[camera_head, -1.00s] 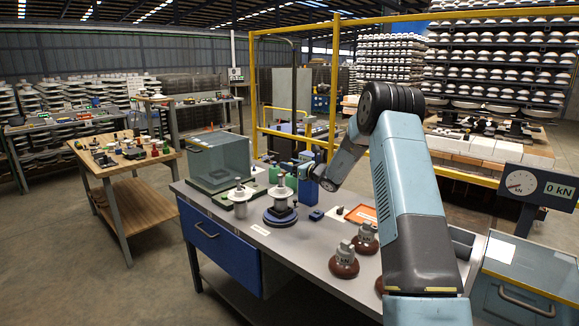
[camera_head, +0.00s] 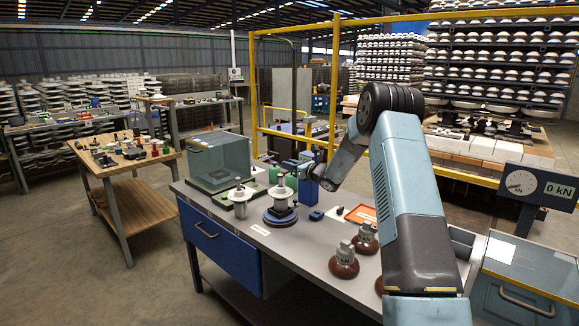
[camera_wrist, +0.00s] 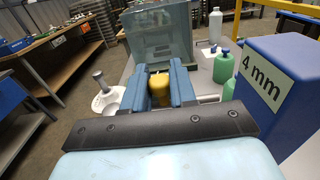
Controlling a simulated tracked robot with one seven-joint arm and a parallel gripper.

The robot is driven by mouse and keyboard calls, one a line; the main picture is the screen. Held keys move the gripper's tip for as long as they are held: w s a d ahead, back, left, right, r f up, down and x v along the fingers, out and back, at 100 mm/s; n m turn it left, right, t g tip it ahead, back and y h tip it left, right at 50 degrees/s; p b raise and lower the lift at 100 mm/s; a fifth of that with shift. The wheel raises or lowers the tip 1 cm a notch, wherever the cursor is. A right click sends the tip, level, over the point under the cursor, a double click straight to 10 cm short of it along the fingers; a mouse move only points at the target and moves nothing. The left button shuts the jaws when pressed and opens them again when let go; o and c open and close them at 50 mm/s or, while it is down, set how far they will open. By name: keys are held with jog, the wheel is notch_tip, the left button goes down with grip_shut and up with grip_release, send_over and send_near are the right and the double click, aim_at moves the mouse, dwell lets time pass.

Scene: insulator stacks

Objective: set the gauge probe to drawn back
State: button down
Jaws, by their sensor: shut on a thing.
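My gripper (camera_wrist: 160,84) shows in the wrist view with two blue fingers closed on a yellow piece (camera_wrist: 160,92), which looks like the handle of the gauge probe. The rest of the probe is hidden by the fingers. A blue block marked "4 mm" (camera_wrist: 262,85) stands close on the right of the fingers. In the head view my gripper (camera_head: 290,166) is beside the turntable (camera_head: 280,216) with a white insulator (camera_head: 282,200) on it. The probe's position along its travel cannot be told.
A clear-sided box (camera_head: 220,160) stands at the bench's back left; a second white insulator (camera_head: 240,198) is in front of it. Green bottles (camera_wrist: 221,65) stand beyond the fingers. Brown insulators (camera_head: 344,262) and an orange tray (camera_head: 361,214) lie on the right.

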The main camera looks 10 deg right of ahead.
jog(key=w+d, duration=0.1)
jog(key=d, duration=0.1)
jog(key=w+d, duration=0.2)
jog(key=shift+w+d, duration=0.15)
jog(key=shift+d, duration=0.2)
jog(key=c, duration=1)
grip_release()
jog(key=v, duration=1.3)
jog(key=shift+s+d+f, duration=0.1)
jog(key=shift+s+d, duration=0.1)
jog(key=shift+s, duration=0.05)
